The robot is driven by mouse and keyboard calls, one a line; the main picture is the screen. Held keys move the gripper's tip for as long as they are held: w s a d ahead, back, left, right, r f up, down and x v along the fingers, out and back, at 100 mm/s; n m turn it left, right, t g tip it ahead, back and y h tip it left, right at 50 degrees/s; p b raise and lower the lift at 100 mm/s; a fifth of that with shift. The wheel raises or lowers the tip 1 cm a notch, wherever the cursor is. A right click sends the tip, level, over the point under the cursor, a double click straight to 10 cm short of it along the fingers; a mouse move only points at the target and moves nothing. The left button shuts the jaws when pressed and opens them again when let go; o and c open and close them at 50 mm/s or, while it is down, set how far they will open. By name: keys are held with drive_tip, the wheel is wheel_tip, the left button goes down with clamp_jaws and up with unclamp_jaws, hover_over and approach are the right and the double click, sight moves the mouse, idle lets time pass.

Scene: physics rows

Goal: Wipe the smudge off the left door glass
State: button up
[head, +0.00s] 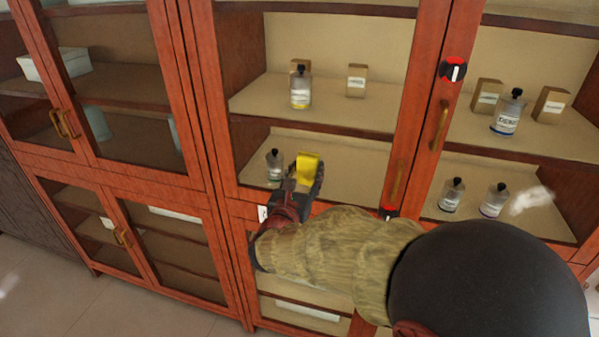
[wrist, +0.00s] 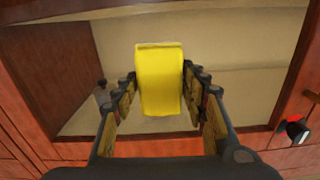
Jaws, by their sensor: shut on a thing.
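My gripper (head: 305,180) is shut on a yellow cloth or sponge (head: 307,168), in front of the lower part of the left door glass (head: 350,135). In the wrist view the yellow pad (wrist: 160,80) stands out between the fingers, facing the cabinet. I cannot tell whether it touches the glass. I see no clear smudge on the left door glass; my arm hides part of its lower edge. A whitish smear (head: 531,200) shows over the lower part of the right door glass.
Bottles and small boxes stand on the shelves behind the glass, such as a yellow-based bottle (head: 300,88). A brass handle (head: 440,126) and red-and-black locks (head: 453,70) are on the door frames. Another glazed cabinet (head: 100,60) stands at left.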

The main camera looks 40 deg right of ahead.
sight(281, 160)
drive_tip(key=shift+s+d+b, duration=0.3)
drive_tip(key=shift+s+d, duration=0.45)
drive_tip(key=shift+s, duration=0.2)
drive_tip(key=shift+s+d+b, duration=0.3)
drive_tip(key=shift+s+d, duration=0.4)
drive_tip(key=shift+s, duration=0.25)
drive_tip(key=shift+w+a, duration=0.1)
drive_tip(key=shift+w+a+r, duration=0.1)
drive_tip(key=shift+w+a, duration=0.45)
drive_tip(key=shift+w, duration=0.2)
drive_tip(key=shift+w+a, duration=0.55)
drive_tip(key=shift+w, duration=0.2)
drive_tip(key=shift+w+a, duration=0.95)
drive_tip(key=shift+w, duration=0.2)
drive_tip(key=shift+w+a, duration=0.9)
drive_tip(key=shift+w, duration=0.3)
drive_tip(key=shift+w+a, duration=0.95)
drive_tip(key=shift+w, duration=0.2)
drive_tip(key=v, duration=0.6)
drive_tip(key=shift+p, duration=0.45)
drive_tip(key=shift+s, duration=0.1)
